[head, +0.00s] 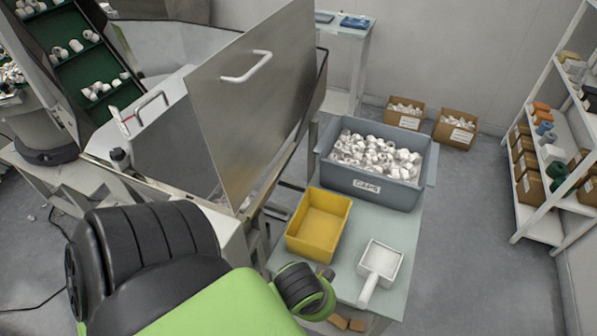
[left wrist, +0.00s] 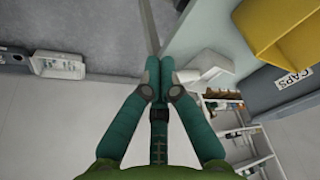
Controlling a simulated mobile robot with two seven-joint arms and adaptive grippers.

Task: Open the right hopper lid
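The right hopper lid (head: 250,130) is a large brushed-steel panel with a pale bar handle (head: 246,67). It stands raised and steeply tilted in the head view, hiding most of the hopper behind it. No gripper touches its handle. A second, lower steel lid (head: 172,150) with its own handle (head: 151,104) lies to its left. My green and black arm crosses the bottom of the head view, with no fingers clearly visible there. In the left wrist view my left gripper (left wrist: 159,67) has its fingertips together, with nothing seen between them. My right gripper is out of view.
A pale table (head: 401,220) right of the hopper holds a yellow bin (head: 319,222), a grey bin of white caps (head: 372,190) and a white scoop (head: 381,260). Shelving (head: 541,225) and cardboard boxes (head: 457,134) stand farther right. Floor between table and shelving is clear.

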